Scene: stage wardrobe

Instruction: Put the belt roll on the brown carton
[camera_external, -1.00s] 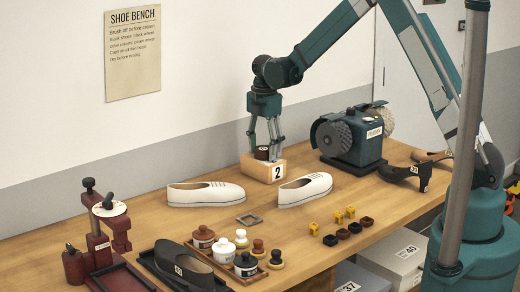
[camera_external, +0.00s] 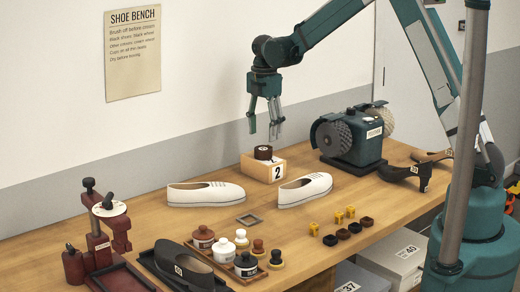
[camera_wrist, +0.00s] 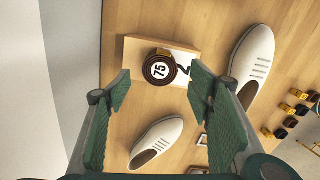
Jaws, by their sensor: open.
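The belt roll (camera_external: 263,153) is a small dark brown coil. It rests on top of the brown carton (camera_external: 248,166), a light brown box with a white label marked 2. In the wrist view the belt roll (camera_wrist: 160,68), marked 75, lies on the carton (camera_wrist: 133,47) near its label. My gripper (camera_external: 265,136) is above the carton, open and empty, with clear space between its fingertips and the roll. In the wrist view my gripper (camera_wrist: 160,95) shows its two green finger pads wide apart, with the roll between and beyond them.
White shoes (camera_external: 206,194) (camera_external: 305,190) stand in front of the carton. A green brush machine (camera_external: 352,140) is to its right. A tray of jars (camera_external: 240,255) and several small yellow and dark pieces (camera_external: 337,220) sit nearer the front.

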